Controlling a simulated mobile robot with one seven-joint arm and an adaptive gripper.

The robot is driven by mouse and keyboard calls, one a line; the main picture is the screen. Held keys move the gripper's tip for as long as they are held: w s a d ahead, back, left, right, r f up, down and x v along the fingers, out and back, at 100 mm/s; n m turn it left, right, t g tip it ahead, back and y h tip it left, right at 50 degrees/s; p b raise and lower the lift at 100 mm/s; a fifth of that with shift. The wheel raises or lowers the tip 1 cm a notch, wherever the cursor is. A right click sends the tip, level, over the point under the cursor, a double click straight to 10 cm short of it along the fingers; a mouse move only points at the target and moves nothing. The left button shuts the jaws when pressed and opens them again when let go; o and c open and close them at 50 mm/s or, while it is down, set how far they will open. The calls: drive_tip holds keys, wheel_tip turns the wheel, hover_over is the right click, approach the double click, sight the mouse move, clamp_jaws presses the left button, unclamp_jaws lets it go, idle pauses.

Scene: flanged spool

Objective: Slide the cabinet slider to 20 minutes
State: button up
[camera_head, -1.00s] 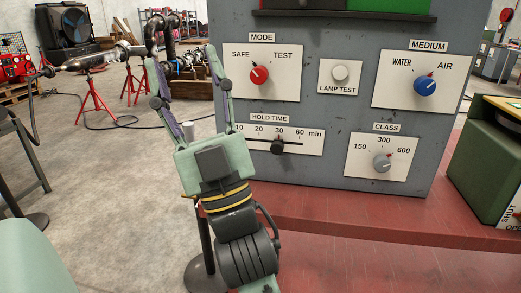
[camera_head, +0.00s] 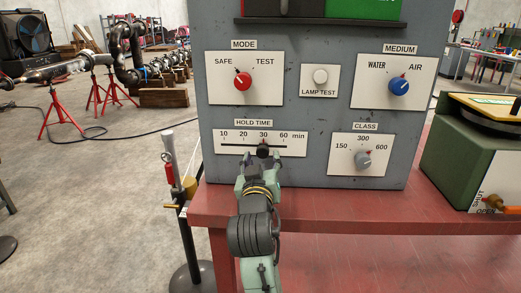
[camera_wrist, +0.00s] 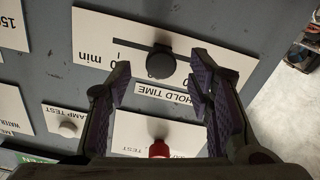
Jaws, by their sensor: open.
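The cabinet slider is a black knob (camera_head: 263,151) on a slot in the white HOLD TIME plate (camera_head: 299,146). It stands under the 30 mark, to the right of the 20 mark. The wrist view shows the plate upside down, with the round knob (camera_wrist: 160,66) between my fingertips. My gripper (camera_head: 263,158) is open at the lower edge of the plate, with one finger on each side of the knob. In the wrist view, gaps show between the knob and both fingers of my gripper (camera_wrist: 159,68).
Above the plate are the red MODE knob (camera_head: 242,81) and LAMP TEST button (camera_head: 320,76). The blue MEDIUM knob (camera_head: 398,86) and grey CLASS knob (camera_head: 363,159) are to the right. The cabinet stands on a red table (camera_head: 330,204). A stand (camera_head: 183,205) is at left.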

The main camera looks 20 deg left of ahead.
sight(262, 154)
drive_tip(key=p+x, duration=0.1)
drive_tip(key=x, duration=0.3)
drive_tip(key=shift+w+a, duration=0.2)
drive_tip(key=shift+w, duration=0.2)
clamp_jaws()
idle(0.5)
